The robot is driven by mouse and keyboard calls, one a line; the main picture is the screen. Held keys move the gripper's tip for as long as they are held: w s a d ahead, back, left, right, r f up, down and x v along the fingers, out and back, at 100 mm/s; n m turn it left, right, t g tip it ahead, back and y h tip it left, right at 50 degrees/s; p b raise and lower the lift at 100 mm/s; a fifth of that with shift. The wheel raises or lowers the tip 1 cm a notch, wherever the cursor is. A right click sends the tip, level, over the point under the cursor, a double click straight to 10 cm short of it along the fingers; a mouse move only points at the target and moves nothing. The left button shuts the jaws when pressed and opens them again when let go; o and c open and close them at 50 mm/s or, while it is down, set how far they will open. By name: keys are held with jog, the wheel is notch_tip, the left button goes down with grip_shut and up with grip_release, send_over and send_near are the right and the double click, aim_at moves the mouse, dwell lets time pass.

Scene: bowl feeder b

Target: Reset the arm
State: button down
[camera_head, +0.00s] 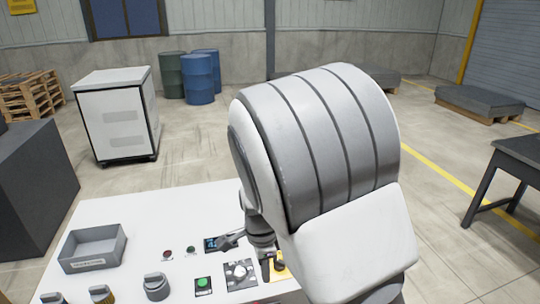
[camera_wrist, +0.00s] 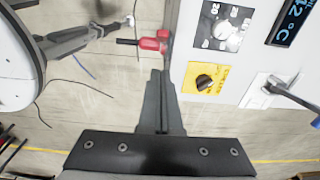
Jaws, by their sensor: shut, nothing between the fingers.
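My gripper (camera_wrist: 160,76) shows in the wrist view with its dark fingers shut and nothing between them. Its tips are beside the edge of the white control panel, which lies to the right in that view. A red fitting with a dark handle (camera_wrist: 153,43) is just beyond the tips; I cannot tell the exact gap. In the head view my large white and grey arm covers the right part of the panel (camera_head: 150,215) and hides most of the gripper.
On the panel are a grey tray (camera_head: 92,262), several knobs, a green button (camera_head: 203,284), a dial (camera_head: 239,272), a black knob on a yellow plate (camera_wrist: 204,82), a lever (camera_wrist: 290,94) and a display (camera_wrist: 297,22). A white cabinet (camera_head: 118,115) and blue drum (camera_head: 198,80) stand behind.

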jog(key=s+d+r+n+t+y, duration=0.1)
jog(key=s+d+r+n, duration=0.3)
jog(key=r, duration=0.4)
jog(key=s+d+r+n+t+y, duration=0.1)
jog(key=s+d+r+n, duration=0.3)
jog(key=r, duration=0.3)
jog(key=s+d+r+n+t+h, duration=0.1)
jog(key=s+d+r+n+t, duration=0.2)
jog(key=s+d+r+n, duration=0.2)
jog(key=s+d+n, duration=0.1)
jog(key=s+d, duration=0.1)
jog(key=s, duration=0.1)
jog(key=shift+s+d+r+n, duration=0.2)
jog(key=shift+d+r+n, duration=0.1)
jog(key=shift+r, duration=0.1)
jog(key=shift+a, duration=0.1)
